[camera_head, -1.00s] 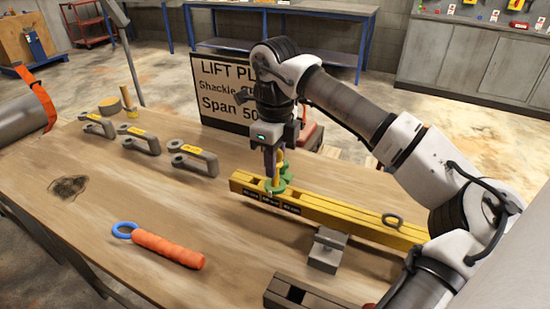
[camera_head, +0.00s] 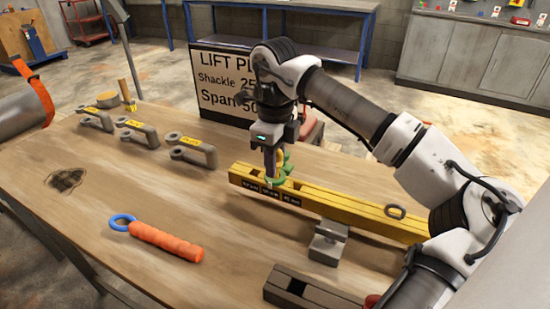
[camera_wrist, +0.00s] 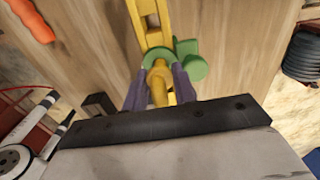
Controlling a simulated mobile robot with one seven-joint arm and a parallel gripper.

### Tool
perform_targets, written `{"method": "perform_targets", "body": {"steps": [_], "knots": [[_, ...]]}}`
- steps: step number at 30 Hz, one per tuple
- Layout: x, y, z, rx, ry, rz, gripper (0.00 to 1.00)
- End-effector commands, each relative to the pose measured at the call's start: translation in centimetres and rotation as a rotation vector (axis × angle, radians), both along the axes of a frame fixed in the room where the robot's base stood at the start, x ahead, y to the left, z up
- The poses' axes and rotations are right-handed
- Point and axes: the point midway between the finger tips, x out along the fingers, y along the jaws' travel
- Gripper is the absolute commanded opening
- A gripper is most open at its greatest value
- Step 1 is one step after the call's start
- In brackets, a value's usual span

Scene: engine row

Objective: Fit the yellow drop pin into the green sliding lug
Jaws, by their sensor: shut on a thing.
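The yellow drop pin (camera_wrist: 158,82) is between my gripper's two dark fingers in the wrist view. My gripper (camera_head: 271,178) is shut on it, pointing down over the left end of the yellow beam (camera_head: 330,205). The green sliding lug (camera_head: 282,174) is on that beam, close around the fingertips. In the wrist view a round part of the green lug (camera_wrist: 190,62) lies directly below the pin, with another part to its right. The pin's lower end is hidden, so I cannot tell how far it is inside the lug.
Three grey shackles (camera_head: 190,151) with yellow tags lie at the back left. An orange-handled tool with a blue ring (camera_head: 165,241) lies at the front. A grey block (camera_head: 328,243) and a dark slotted bar (camera_head: 300,288) are nearer me. A sign (camera_head: 225,85) stands behind.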

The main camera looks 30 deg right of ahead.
Motion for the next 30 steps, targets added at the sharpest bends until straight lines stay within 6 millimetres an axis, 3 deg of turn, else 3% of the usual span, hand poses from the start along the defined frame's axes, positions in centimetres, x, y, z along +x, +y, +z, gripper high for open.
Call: {"method": "perform_targets", "body": {"steps": [10, 11, 17, 30], "knots": [[0.0, -0.03, -1.0, 0.0, 0.0, -0.001, 0.01], [0.0, -0.03, -0.97, 0.0, 0.0, -0.001, 0.28], [0.03, -0.12, -0.88, -0.002, -0.002, -0.003, 0.53], [0.1, -0.33, -0.62, -0.005, -0.006, -0.009, 0.53]]}}
